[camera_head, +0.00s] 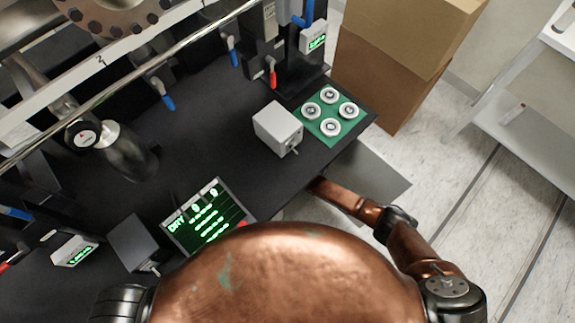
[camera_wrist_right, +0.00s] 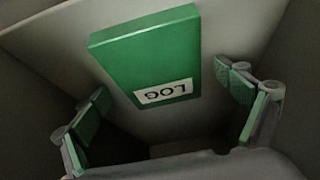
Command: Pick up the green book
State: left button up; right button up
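The green book (camera_wrist_right: 150,58) shows in the right wrist view, with a white "LOG" label that appears upside down. It lies against a pale surface, inside what looks like a dim, walled space. My right gripper (camera_wrist_right: 168,122) is open, with its green-padded fingers spread wide on the left and right below the book. Nothing is between the fingers, and the book is apart from them. In the head view the book is not visible, and my right arm reaches under the edge of the dark bench, so its gripper is hidden there. My left gripper is not in view.
The dark bench (camera_head: 200,170) carries a grey box (camera_head: 278,128), a green pad (camera_head: 325,135) with several round parts, and a lit display (camera_head: 208,217). Cardboard boxes (camera_head: 385,75) stand behind at the right. Pale walls (camera_wrist_right: 292,50) enclose the right gripper closely.

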jog(key=c, duration=1.2)
jog(key=shift+c, duration=0.6)
jog(key=shift+r, duration=0.15)
